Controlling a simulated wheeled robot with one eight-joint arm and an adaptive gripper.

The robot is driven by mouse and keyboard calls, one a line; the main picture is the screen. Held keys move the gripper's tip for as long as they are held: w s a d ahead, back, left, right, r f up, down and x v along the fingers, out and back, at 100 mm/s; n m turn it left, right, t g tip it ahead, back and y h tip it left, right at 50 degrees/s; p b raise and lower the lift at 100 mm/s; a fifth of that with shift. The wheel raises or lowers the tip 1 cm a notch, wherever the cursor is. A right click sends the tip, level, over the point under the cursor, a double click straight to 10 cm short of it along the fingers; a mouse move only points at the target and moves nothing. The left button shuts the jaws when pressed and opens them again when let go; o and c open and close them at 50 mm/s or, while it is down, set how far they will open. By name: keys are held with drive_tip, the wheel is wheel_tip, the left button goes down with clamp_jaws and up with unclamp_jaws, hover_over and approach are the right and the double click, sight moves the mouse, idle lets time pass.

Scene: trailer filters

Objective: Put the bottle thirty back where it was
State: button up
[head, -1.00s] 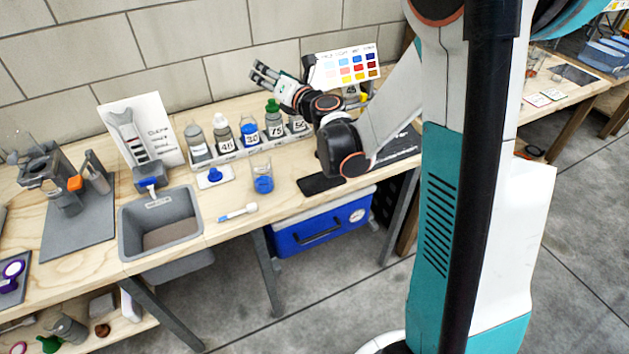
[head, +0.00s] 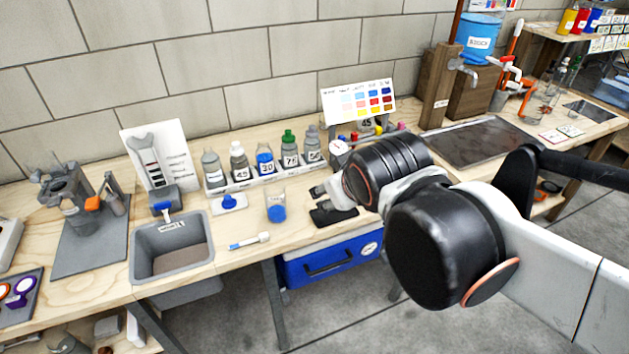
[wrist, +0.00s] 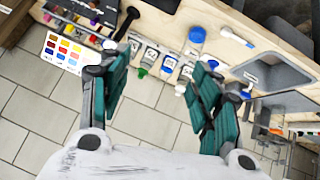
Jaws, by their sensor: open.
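Bottle thirty (head: 265,160), with blue liquid and a label reading 30, stands upright in the white rack (head: 240,183) between the bottle marked 45 (head: 239,162) and the green-capped bottle marked 75 (head: 289,153). Bottle thirty also shows upside down in the wrist view (wrist: 168,63), in line with the space between my fingers. My gripper (head: 322,193) is open and empty, in front of and to the right of the rack, apart from the bottles. In the wrist view, my gripper's two teal-padded fingers (wrist: 163,66) are spread wide. The lower part of bottle thirty is hidden by the rack.
A white-and-blue stick (head: 249,241) lies near the bench edge. A grey sink (head: 172,248) is left; a colour chart (head: 358,100) stands right.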

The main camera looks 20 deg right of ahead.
drive_tip(key=s+a+f+m+g+y, duration=0.1)
drive_tip(key=s+a+f, duration=0.1)
drive_tip(key=s, duration=0.3)
drive_tip(key=shift+a+f+m+g+y, duration=0.3)
drive_tip(key=shift+a+y, duration=0.1)
drive_tip(key=shift+a, duration=0.5)
